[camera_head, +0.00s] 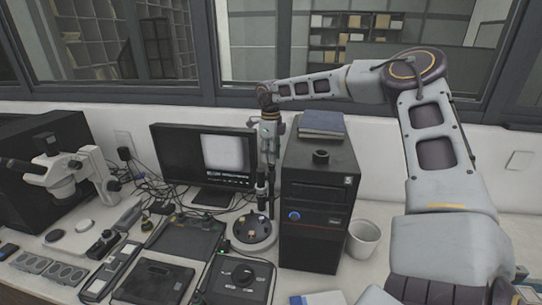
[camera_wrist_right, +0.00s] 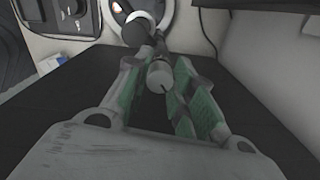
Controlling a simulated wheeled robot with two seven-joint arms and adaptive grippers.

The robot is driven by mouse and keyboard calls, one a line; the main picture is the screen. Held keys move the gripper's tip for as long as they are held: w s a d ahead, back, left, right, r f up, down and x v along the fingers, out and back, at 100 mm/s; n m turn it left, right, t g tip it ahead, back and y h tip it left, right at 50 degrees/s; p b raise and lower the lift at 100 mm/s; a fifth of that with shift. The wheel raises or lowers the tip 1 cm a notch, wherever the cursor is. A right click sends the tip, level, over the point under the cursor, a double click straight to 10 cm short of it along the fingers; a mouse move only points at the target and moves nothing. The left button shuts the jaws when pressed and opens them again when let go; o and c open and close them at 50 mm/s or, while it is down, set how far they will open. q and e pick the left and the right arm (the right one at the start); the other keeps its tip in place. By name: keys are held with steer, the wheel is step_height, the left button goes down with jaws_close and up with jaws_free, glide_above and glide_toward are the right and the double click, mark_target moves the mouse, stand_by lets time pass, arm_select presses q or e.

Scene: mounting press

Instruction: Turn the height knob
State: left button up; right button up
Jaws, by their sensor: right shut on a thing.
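A slim camera stand stands between the monitor and the black computer tower, with a dark upright post (camera_head: 262,180) on a round base (camera_head: 250,232). My right arm reaches over from the right, and my right gripper (camera_head: 268,130) points down at the upper part of this stand. In the right wrist view the green-padded fingers of the right gripper (camera_wrist_right: 163,70) are on both sides of a pale round knob (camera_wrist_right: 160,75), shut on it. The head view is too small to show the knob clearly. My left gripper is not in view.
The black computer tower (camera_head: 318,205) stands close right of the stand, with books (camera_head: 322,122) on top. The monitor (camera_head: 205,155) is close on the left. A white bin (camera_head: 363,238), a white microscope (camera_head: 65,180) and several control boxes crowd the bench.

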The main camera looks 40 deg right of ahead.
steer(key=n+b, duration=0.1)
steer(key=n, duration=0.1)
steer(key=shift+n, duration=1.3)
steer(key=n, duration=0.6)
steer(key=shift+r, duration=0.1)
jaws_close()
steer(key=o, duration=1)
jaws_free()
steer(key=shift+o, duration=0.2)
steer(key=shift+r, duration=0.1)
step_height(320, 180, up, 12)
steer(key=shift+s, duration=0.15)
